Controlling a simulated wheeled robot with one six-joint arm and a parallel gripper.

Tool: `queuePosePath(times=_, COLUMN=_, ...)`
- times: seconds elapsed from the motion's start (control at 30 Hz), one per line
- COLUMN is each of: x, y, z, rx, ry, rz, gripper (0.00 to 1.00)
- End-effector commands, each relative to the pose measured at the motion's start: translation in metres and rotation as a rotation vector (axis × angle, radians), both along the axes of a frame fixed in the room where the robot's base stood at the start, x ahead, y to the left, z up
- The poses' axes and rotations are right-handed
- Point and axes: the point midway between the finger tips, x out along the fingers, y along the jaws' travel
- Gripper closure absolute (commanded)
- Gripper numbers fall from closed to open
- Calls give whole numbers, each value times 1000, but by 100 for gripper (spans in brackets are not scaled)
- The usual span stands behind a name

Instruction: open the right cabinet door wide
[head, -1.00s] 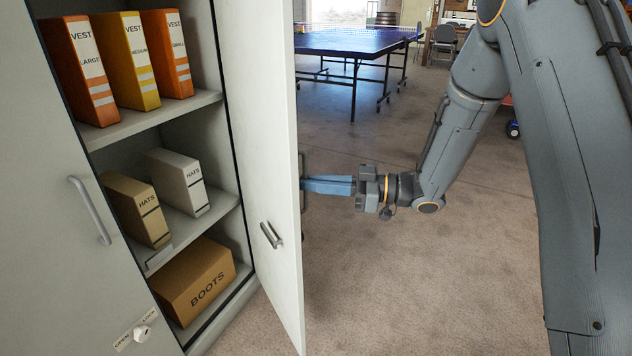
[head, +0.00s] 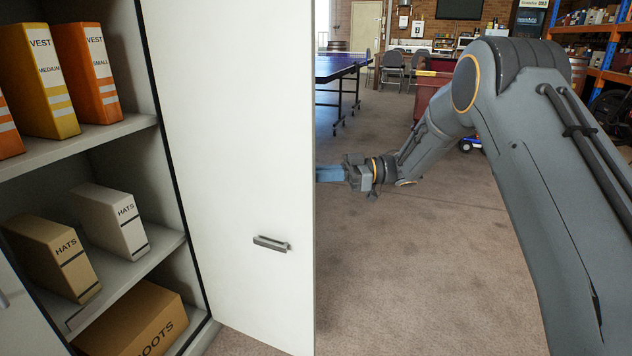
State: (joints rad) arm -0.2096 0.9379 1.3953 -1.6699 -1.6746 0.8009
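The right cabinet door (head: 235,140) stands open, with its pale inner face turned toward me and a grey latch lever (head: 271,243) on it. The cabinet (head: 60,140) is open behind it on the left, its shelves showing. My gripper (head: 331,174) is at the door's free edge, on the far side. Its blue fingers reach left behind the door, so their tips and the outer handle are hidden. I cannot tell whether the fingers hold anything.
Vest binders (head: 88,75), hats boxes (head: 118,222) and a boots carton (head: 140,325) stand on the shelves. The carpet (head: 430,270) right of the door is clear. A blue table-tennis table (head: 338,66), chairs (head: 391,68) and a dark red bin (head: 428,95) stand farther back.

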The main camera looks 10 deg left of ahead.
Motion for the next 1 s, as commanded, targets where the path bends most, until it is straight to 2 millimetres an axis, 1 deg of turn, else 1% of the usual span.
queuePosePath(times=0.03, x=1, y=4, z=0, rx=1, ry=-2, rz=8, gripper=100)
queuePosePath(times=0.1, x=1, y=5, z=0, rx=0, ry=-1, rz=14, gripper=100)
queuePosePath(times=0.5, x=2, y=5, z=0, rx=-1, ry=1, rz=18, gripper=100)
queuePosePath(times=0.53, x=2, y=5, z=0, rx=-1, ry=1, rz=18, gripper=89)
queuePosePath(times=0.63, x=2, y=4, z=0, rx=-1, ry=1, rz=18, gripper=72)
queuePosePath(times=0.93, x=2, y=3, z=0, rx=0, ry=1, rz=17, gripper=72)
queuePosePath(times=1.0, x=4, y=0, z=0, rx=0, ry=0, rz=16, gripper=72)
